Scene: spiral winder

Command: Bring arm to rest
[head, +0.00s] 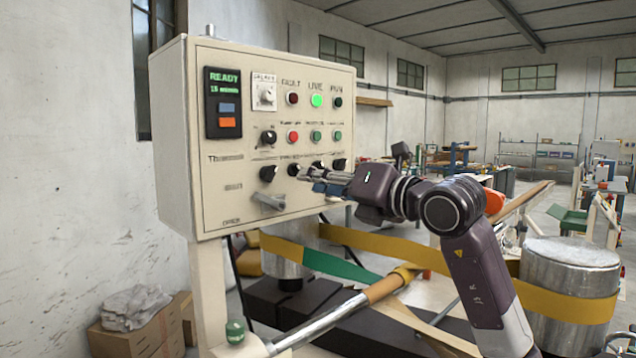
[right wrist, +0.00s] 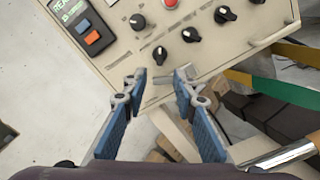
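My right arm reaches in from the lower right in the head view. Its gripper (head: 314,180) is in front of the lower part of a beige control box (head: 175,140). In the right wrist view, the blue-padded fingers of this gripper (right wrist: 160,88) stand apart with nothing held between them. The box's panel (right wrist: 120,48) lies beyond the fingertips. My left gripper is not in view.
The panel has a display reading READY (head: 223,100), a lit green lamp (head: 316,100) and several black knobs. Below run a yellow band (head: 400,250), a metal bar (head: 325,322) and a metal drum (head: 570,265). Cardboard boxes (head: 135,340) stand lower left.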

